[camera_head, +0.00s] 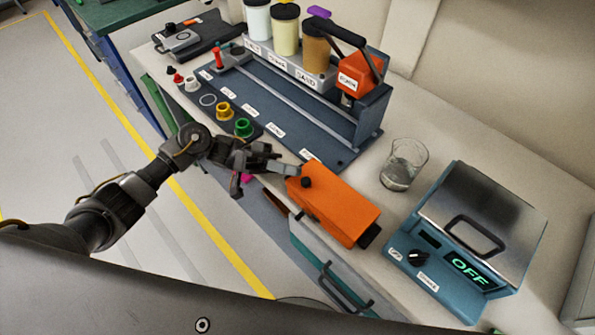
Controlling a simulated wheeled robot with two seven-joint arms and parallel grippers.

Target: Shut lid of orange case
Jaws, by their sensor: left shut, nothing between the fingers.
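The orange case (336,208) lies on the pale bench top near its front edge. Its top looks closed and flat, with a round black knob at its upper left end and a dark part at its lower right end. My left gripper (294,171) comes in from the left. It is shut and empty, its fingertips right at the case's upper left end beside the knob. I cannot tell whether they touch the case. My right gripper is not in view.
A glass beaker (404,165) stands right of the case. A blue hotplate unit (468,237) reading OFF is further right. A dark blue rack (285,95) with jars and an orange-headed tool fills the back left. A drawer with a handle is below the case.

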